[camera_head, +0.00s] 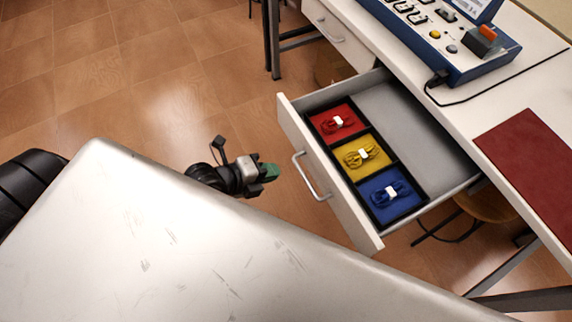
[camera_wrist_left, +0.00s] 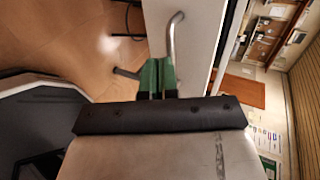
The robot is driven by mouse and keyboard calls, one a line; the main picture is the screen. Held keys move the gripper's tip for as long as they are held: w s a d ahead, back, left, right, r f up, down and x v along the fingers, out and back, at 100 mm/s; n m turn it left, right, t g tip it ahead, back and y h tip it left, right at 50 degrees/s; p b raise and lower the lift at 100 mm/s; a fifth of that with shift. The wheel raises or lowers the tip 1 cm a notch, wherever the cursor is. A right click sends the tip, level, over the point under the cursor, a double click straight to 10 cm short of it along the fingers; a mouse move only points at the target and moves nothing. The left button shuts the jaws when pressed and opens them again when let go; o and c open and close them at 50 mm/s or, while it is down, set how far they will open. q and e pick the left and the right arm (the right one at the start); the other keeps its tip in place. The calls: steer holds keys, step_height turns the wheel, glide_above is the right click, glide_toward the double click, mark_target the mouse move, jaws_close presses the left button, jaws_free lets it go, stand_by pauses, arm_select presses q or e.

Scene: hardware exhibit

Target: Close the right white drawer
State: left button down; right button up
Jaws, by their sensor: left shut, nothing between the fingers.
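The right white drawer (camera_head: 290,122) is pulled well out from under the white table. Its front panel carries a curved metal handle (camera_head: 310,178). My left gripper (camera_head: 268,172) is left of the drawer front, apart from the handle in the head view. Its green fingertips are shut with nothing between them. In the left wrist view the fingertips (camera_wrist_left: 157,75) point toward the white drawer front (camera_wrist_left: 198,35), with the handle (camera_wrist_left: 174,35) just beyond them. I cannot tell from the wrist view whether they touch it. My right gripper is not in view.
The drawer holds a black tray (camera_head: 350,165) with red, yellow and blue compartments containing bundled cables. Another white drawer (camera_head: 338,32) sits shut farther back. A blue device (camera_head: 440,45) and a dark red mat (camera_head: 530,150) lie on the white tabletop.

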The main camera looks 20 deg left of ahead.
arm_select(q)
steer(key=shift+r+x, duration=0.25)
steer(key=shift+x, duration=0.85)
steer(key=shift+r+x, duration=0.2)
steer(key=shift+x, duration=0.9)
steer(key=shift+w+d, duration=0.2)
